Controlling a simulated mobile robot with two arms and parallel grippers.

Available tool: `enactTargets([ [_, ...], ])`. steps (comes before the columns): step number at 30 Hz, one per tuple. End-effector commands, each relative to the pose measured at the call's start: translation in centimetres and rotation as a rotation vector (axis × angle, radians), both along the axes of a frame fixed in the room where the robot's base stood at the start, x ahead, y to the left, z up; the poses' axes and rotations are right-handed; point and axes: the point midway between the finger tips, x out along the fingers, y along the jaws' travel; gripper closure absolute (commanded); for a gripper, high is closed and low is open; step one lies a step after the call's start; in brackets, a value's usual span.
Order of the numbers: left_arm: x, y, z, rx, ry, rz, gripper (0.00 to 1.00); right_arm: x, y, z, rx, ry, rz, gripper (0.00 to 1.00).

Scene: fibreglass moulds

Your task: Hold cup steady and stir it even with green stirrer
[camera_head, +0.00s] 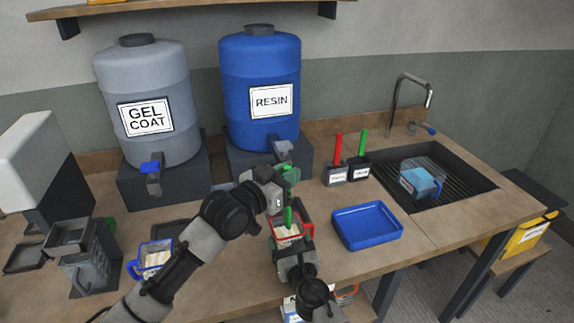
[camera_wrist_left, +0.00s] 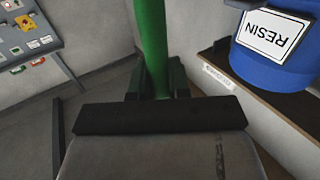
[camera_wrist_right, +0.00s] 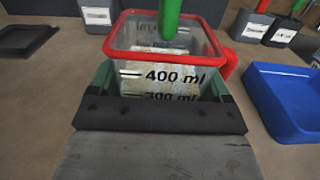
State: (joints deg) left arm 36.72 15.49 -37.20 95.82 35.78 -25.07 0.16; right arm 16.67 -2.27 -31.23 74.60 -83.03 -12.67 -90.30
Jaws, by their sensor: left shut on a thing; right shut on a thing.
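A clear measuring cup (camera_head: 279,232) with a red rim and red handle stands on the bench below the resin drum. In the right wrist view the cup (camera_wrist_right: 160,62) shows its 400 ml mark and pale contents. My right gripper (camera_head: 292,250) is shut on the cup's near side. A green stirrer (camera_head: 288,217) stands with its lower end inside the cup. My left gripper (camera_head: 281,178) is above the cup, shut on the stirrer's upper part; the stirrer (camera_wrist_left: 152,45) also shows between its fingers in the left wrist view. The stirrer's tip is hidden in the cup.
A blue tray (camera_head: 367,226) lies right of the cup. Behind it stand holders with a red stirrer (camera_head: 338,148) and a green one (camera_head: 362,142). A blue-rimmed cup (camera_head: 151,258) is at left. A sink (camera_head: 452,187) holds a blue container (camera_head: 420,184).

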Motion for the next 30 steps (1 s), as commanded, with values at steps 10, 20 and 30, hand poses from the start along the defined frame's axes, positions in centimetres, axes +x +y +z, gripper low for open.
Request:
enactTargets([
  [10,0.0,0.0,-2.9,0.001,0.001,0.001,1.0,0.0,0.0,-0.1,-0.001,0.003,0.0,0.6],
  [20,0.0,0.0,-5.4,0.001,0.001,0.0,1.0,0.0,0.0,-0.1,-0.001,0.003,0.0,0.6],
  [30,0.0,0.0,-6.7,-0.001,-0.001,0.0,1.0,0.0,0.0,-0.2,-0.001,0.003,0.0,0.6],
])
